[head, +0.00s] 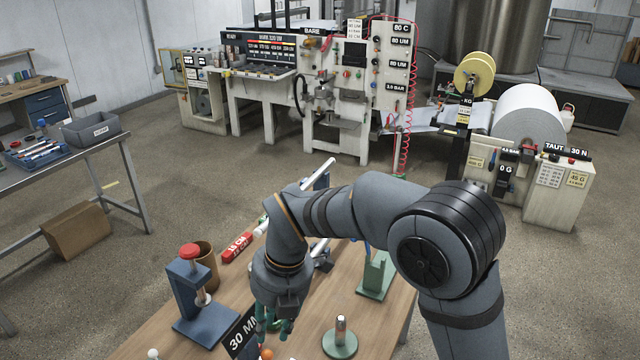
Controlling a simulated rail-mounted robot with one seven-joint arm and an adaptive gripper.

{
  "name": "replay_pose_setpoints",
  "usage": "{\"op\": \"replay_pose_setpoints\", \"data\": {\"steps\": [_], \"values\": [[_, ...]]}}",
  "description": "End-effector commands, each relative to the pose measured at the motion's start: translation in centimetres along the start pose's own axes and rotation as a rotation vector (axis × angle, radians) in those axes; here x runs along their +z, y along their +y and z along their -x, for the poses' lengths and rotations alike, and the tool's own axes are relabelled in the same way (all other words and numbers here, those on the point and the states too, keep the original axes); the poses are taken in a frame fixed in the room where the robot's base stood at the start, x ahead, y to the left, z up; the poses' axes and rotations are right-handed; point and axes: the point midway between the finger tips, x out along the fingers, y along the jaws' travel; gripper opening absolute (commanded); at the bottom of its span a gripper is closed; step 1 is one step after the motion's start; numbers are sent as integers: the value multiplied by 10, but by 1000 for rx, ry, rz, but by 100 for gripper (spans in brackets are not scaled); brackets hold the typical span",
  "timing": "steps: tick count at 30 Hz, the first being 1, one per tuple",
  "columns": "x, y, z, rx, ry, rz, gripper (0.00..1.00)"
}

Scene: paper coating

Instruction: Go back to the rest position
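My arm reaches in from the lower right over the wooden table (165,335) and bends down at its wrist. My gripper (273,328) points down, low over the front part of the table, behind a black "30 MM" sign (242,334). Its greenish fingers are small and partly hidden, so I cannot tell whether they are open or shut. I see nothing clearly held in it. A small orange ball-shaped thing (266,353) shows just below the fingers at the bottom edge.
A blue press-like stand (190,300) with a red knob stands left of my gripper, by a brown cup (207,265). A red-labelled roller (237,247) lies behind. A green stand (375,275) and a round green base (340,343) are to the right. The coating machine (330,90) is beyond open floor.

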Motion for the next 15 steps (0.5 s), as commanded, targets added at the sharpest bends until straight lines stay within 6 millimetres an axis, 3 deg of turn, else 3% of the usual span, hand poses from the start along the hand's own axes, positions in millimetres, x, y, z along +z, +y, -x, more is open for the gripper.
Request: {"op": "replay_pose_setpoints", "data": {"steps": [5,15], "values": [[-1,-2,-22,-6,4,-2,28],[-1,-1,-87,-4,3,-1,28]]}}
